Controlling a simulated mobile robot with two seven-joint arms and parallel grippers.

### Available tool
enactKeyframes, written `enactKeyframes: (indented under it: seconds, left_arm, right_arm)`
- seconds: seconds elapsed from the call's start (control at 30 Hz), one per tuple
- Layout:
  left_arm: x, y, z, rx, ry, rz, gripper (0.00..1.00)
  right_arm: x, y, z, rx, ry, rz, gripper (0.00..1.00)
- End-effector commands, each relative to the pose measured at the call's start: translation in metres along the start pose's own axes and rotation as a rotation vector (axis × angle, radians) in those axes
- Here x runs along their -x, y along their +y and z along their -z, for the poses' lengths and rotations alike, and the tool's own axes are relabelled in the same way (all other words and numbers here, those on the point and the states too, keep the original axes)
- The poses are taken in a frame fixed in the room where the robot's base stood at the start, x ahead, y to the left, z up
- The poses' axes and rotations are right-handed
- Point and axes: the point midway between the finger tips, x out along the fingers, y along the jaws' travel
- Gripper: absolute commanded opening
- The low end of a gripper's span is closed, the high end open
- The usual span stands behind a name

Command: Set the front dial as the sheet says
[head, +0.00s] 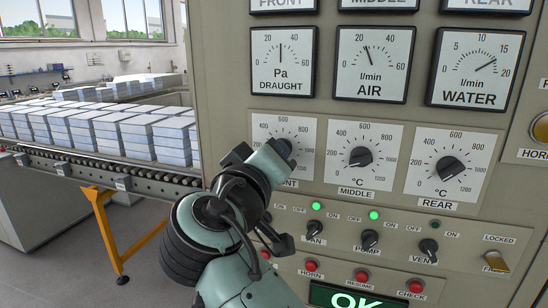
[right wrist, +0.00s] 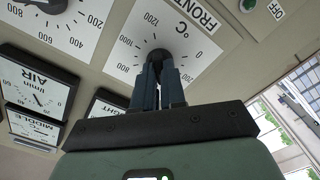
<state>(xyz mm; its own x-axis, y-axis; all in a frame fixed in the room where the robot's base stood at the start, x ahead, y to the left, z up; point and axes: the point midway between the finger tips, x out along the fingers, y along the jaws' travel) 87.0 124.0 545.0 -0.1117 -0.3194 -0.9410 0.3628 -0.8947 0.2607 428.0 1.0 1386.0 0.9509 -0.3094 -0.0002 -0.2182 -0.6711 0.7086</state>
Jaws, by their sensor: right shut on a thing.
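The front dial (head: 300,128) is the leftmost of three temperature dials on the panel, with a white scale in °C. My right gripper (head: 282,148) is at its knob and covers most of it in the head view. In the right wrist view my right gripper (right wrist: 158,82) is shut on the dark knob (right wrist: 157,56) at the centre of the scale. The knob's pointer is hidden, so its setting cannot be read. No sheet shows in either view. My left gripper is out of view.
The middle dial (head: 361,157) and rear dial (head: 450,170) stand to the right. Gauges for draught (head: 282,62), air (head: 373,65) and water (head: 475,69) are above. Fan, pump (head: 369,240) and vent (head: 429,250) switches sit below. A display (head: 345,298) reads OK. A roller conveyor (head: 110,175) stands left.

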Motion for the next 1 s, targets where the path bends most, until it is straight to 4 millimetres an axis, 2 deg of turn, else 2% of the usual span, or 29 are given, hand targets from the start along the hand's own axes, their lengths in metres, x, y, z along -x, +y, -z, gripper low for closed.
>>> enactKeyframes:
  seconds: [0.37,0.4,0.43,0.47,0.8,0.87,1.0]
  left_arm:
    - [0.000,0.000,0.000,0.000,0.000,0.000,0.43]
    - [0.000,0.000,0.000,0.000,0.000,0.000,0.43]
    - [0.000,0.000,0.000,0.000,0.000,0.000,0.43]
    - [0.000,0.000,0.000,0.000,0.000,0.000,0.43]
    - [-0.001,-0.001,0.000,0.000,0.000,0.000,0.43]
    - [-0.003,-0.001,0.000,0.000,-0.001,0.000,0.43]
    - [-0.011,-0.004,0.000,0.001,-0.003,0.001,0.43]
  right_arm:
    - [0.000,0.001,0.001,-0.003,0.002,-0.001,0.00]
    - [0.000,0.001,0.001,-0.003,0.002,-0.001,0.24]
    - [0.000,0.001,0.001,-0.003,0.002,-0.001,0.33]
    - [0.000,0.001,0.001,-0.003,0.002,-0.001,0.36]
    - [0.004,0.000,0.000,-0.003,0.002,0.000,0.36]
    - [0.009,0.000,0.000,-0.004,0.003,0.001,0.36]
    - [0.034,-0.001,0.000,-0.003,0.005,0.003,0.36]
